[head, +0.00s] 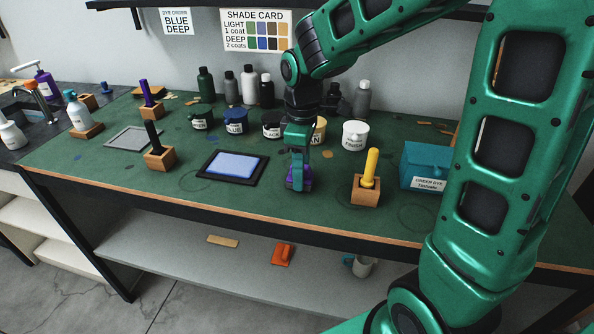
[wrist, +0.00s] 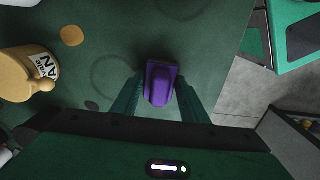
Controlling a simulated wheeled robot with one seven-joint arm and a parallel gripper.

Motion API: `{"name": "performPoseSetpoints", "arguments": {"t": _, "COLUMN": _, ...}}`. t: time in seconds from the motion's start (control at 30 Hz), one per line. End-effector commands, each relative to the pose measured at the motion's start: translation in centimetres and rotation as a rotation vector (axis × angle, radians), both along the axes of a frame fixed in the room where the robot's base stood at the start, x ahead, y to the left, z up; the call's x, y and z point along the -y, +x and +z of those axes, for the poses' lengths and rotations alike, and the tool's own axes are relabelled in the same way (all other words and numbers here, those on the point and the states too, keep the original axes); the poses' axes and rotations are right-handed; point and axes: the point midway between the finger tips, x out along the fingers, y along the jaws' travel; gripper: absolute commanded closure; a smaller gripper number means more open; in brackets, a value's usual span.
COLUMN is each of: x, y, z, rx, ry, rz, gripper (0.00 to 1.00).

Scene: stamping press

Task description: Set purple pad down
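The purple pad (head: 307,178) sits on the green bench top near its front edge, below my gripper. In the wrist view the purple pad (wrist: 160,84) shows its raised handle block on a wider base. My gripper (head: 298,187) points down over it. In the wrist view the two green fingers of my gripper (wrist: 158,88) stand on either side of the handle, with a narrow gap visible on each side. The fingers look open around the handle. The pad's underside is hidden.
A black-framed tray with blue (head: 234,166) lies to the left. A wooden block with a yellow-handled tool (head: 366,190) stands close on the right, with a teal box (head: 424,165) beyond. Dye tubs, including a tan one (wrist: 22,74), stand behind. The bench's front edge (head: 250,212) is near.

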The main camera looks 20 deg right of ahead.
Motion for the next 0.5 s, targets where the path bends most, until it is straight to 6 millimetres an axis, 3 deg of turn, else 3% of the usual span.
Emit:
{"name": "performPoseSetpoints", "arguments": {"t": 0.07, "x": 0.0, "y": 0.0, "z": 0.0, "rx": 0.000, "ry": 0.000, "rz": 0.000, "gripper": 0.43}}
{"name": "performPoseSetpoints", "arguments": {"t": 0.37, "x": 0.0, "y": 0.0, "z": 0.1, "rx": 0.000, "ry": 0.000, "rz": 0.000, "gripper": 0.43}}
{"name": "performPoseSetpoints", "arguments": {"t": 0.5, "x": 0.0, "y": 0.1, "z": 1.1, "rx": 0.003, "ry": 0.000, "rz": -0.001, "gripper": 0.43}}
